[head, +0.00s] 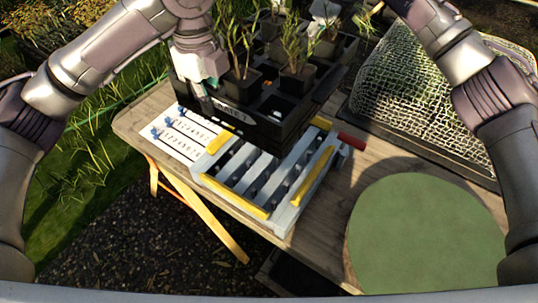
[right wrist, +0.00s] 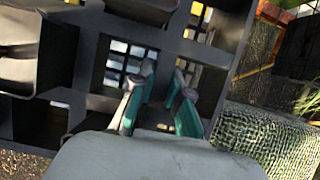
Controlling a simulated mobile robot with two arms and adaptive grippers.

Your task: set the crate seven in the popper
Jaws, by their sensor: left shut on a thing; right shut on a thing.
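The black crate (head: 238,113) is labelled "CRATE 7" on its front wall and holds several potted plants in its cells. It is above the far part of the popper (head: 232,195), a pale frame with dark slots, yellow rails and a red handle (head: 351,141). The crate hides the popper's far end; I cannot tell whether they touch. My left gripper (head: 207,88) is shut on the crate's left side. My right gripper (right wrist: 165,76) is shut on the crate's lattice (right wrist: 91,48) in the right wrist view; its hold is partly hidden.
A numbered board (head: 183,134) with blue pegs lies left of the popper on the wooden table (head: 330,225). A round green mat (head: 425,240) is at front right. A mesh-covered tunnel (head: 445,100) stands at the back right; its mesh also shows in the right wrist view (right wrist: 270,135).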

